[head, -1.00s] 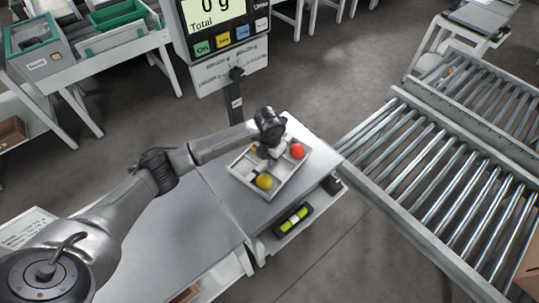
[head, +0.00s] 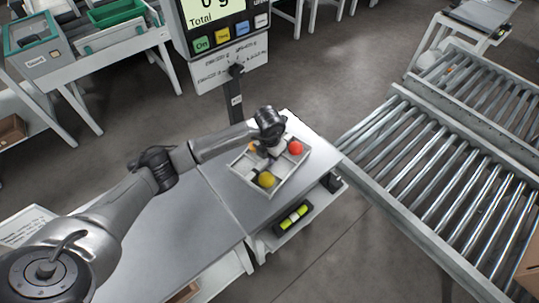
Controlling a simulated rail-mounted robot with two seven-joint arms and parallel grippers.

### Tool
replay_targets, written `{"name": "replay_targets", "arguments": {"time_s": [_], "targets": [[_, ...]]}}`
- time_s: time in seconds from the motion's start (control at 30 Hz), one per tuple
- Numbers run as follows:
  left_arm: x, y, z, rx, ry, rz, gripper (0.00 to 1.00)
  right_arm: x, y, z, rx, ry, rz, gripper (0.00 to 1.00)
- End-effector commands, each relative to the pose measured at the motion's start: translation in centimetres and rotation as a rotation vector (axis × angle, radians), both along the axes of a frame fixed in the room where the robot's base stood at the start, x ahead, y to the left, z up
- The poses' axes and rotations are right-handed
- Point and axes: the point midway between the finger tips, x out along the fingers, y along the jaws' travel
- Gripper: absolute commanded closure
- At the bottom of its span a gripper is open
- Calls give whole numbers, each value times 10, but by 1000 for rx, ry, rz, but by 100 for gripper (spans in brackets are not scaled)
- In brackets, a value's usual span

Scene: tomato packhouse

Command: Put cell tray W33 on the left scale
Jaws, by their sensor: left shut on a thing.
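A pale cell tray (head: 281,187) with a few compartments is on or just above the grey metal top (head: 222,182) below the scale display. It holds a red tomato (head: 295,148) in the right corner, a yellow one (head: 267,180) at the front and an orange one, mostly hidden, at the back left. No label W33 is readable. My left gripper (head: 268,153) is over the tray's middle, shut on the tray; its fingertips are partly hidden. Whether the tray touches the surface, I cannot tell. My right gripper is not in view.
The scale display (head: 216,16) stands on a post (head: 235,100) behind the tray, showing 0 g. A roller conveyor (head: 440,180) runs at the right. A spirit level (head: 293,217) lies on a lower shelf. The metal top left of the tray is clear.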

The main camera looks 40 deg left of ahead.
Motion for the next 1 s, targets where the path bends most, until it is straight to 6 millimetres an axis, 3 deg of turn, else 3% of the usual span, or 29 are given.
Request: {"name": "replay_targets", "arguments": {"time_s": [0.3, 0.33, 0.63, 0.77, 1.0], "targets": [[0, 0, -4, 0, 0, 0, 100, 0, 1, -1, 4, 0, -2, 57], [0, 0, -4, 0, -1, 0, 78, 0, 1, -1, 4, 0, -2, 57], [0, 0, -4, 0, 0, 0, 50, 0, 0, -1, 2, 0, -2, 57], [0, 0, -4, 0, 0, 0, 50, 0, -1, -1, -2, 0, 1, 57], [0, 0, -5, 0, 0, 0, 67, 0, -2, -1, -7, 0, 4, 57]]}}
